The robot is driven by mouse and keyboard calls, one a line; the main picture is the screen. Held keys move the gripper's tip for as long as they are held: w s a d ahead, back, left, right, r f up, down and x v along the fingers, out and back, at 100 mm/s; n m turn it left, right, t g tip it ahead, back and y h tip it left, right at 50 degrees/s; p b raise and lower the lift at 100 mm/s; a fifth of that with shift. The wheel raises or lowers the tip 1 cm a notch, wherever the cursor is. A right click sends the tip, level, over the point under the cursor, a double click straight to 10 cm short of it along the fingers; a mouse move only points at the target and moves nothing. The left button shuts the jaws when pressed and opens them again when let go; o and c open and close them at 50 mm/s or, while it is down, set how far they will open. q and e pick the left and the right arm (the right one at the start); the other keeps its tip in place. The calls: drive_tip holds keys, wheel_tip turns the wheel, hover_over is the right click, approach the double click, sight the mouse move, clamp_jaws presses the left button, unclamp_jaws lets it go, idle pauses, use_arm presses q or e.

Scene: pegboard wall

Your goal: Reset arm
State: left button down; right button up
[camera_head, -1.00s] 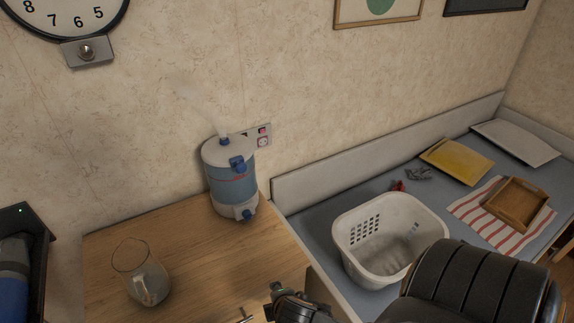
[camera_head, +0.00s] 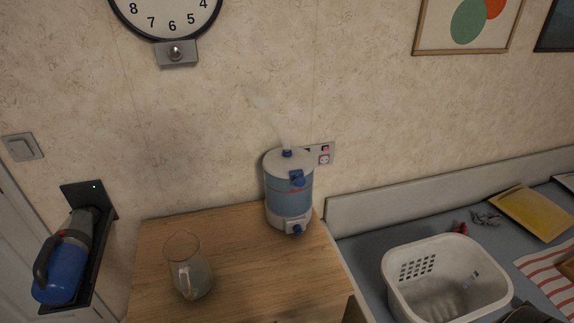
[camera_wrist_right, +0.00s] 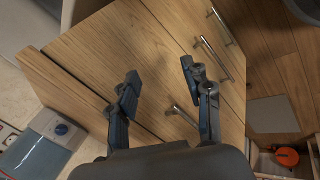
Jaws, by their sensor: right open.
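My right gripper (camera_wrist_right: 158,88) shows in the right wrist view with its two fingers apart and nothing between them. Behind the fingers in that view is a wooden cabinet (camera_wrist_right: 150,40) with metal bar handles. In the head view only a dark part of my arm shows at the bottom right edge, and no gripper fingers are seen there. My left gripper is in neither current view.
A blue and white humidifier (camera_head: 289,190) gives off vapour on the wooden cabinet top (camera_head: 240,250), near a glass jug (camera_head: 187,270). A white basket (camera_head: 440,280) stands on the bench at right. A blue handheld vacuum (camera_head: 68,265) sits in a black wall holder at left.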

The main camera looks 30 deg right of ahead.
drive_tip(key=shift+f, duration=0.1)
drive_tip(key=s+f+m+g, duration=0.15)
drive_tip(key=s+f, duration=0.35)
drive_tip(key=f, duration=0.7)
drive_tip(key=s+a+f+m+g+y, duration=0.2)
drive_tip(key=s+f+m, duration=0.4)
drive_tip(key=s+f, duration=1.1)
drive_tip(key=s+b, duration=0.1)
drive_tip(key=s, duration=0.2)
drive_tip(key=shift+s+f+g, duration=0.25)
drive_tip(key=shift+f+g, duration=0.05)
drive_tip(key=shift+g, duration=0.05)
